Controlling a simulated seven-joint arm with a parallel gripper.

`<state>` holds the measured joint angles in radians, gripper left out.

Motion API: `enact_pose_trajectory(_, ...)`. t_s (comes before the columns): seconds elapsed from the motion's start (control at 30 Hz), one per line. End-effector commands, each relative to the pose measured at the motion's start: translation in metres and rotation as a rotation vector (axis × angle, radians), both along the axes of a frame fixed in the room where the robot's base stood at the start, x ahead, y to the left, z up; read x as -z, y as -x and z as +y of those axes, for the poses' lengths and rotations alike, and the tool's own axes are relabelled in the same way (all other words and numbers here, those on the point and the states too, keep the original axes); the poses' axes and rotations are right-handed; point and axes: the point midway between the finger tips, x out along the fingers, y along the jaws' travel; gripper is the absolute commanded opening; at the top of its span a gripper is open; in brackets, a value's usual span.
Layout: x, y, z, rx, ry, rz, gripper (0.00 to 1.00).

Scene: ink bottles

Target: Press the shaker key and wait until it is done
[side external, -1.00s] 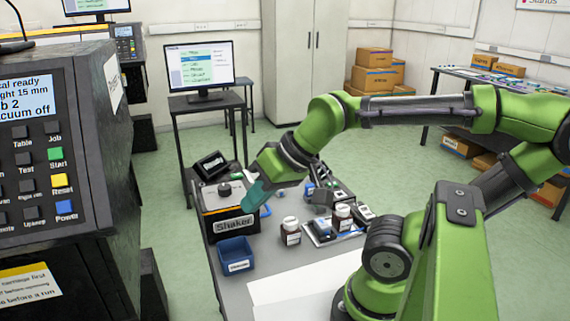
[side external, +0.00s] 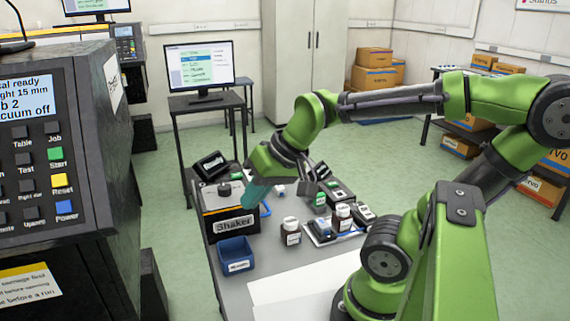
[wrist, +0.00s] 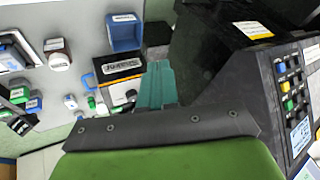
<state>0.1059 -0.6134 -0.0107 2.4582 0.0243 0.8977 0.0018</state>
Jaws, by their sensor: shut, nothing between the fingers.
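The shaker (side external: 222,222) is a dark box with a yellow edge, a grey top with a round black platform, and a "Shaker" label on its front. It stands on the grey bench. It also shows in the wrist view (wrist: 118,68), left of my fingers. My gripper (side external: 247,206) has its teal fingers shut and empty. They point down at the shaker's right end and overlap it in the side view; I cannot tell whether they touch it. In the wrist view the fingers (wrist: 158,66) sit beside the shaker. I cannot make out the key.
A blue bin (side external: 236,254) stands in front of the shaker. Two ink bottles, one (side external: 291,232) near and one (side external: 342,217) farther right, stand on the bench among small devices. A large control panel (side external: 40,150) fills the left foreground.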

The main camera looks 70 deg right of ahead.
Motion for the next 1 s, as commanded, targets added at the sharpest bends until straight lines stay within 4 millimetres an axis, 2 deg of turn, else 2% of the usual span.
enact_pose_trajectory(0.27,0.006,-0.075,-0.073,0.464,-0.276,0.075,0.00)
enact_pose_trajectory(0.37,0.011,-0.102,-0.108,0.669,-0.403,0.075,0.00)
enact_pose_trajectory(0.5,0.019,-0.137,-0.166,0.977,-0.597,0.052,0.00)
enact_pose_trajectory(0.7,0.024,-0.173,-0.236,1.344,-0.872,-0.023,0.00)
enact_pose_trajectory(0.8,0.012,-0.188,-0.250,1.450,-0.994,-0.071,0.00)
enact_pose_trajectory(0.87,0.004,-0.192,-0.253,1.484,-1.042,-0.091,0.00)
enact_pose_trajectory(1.0,0.003,-0.193,-0.253,1.527,-1.084,-0.091,0.00)
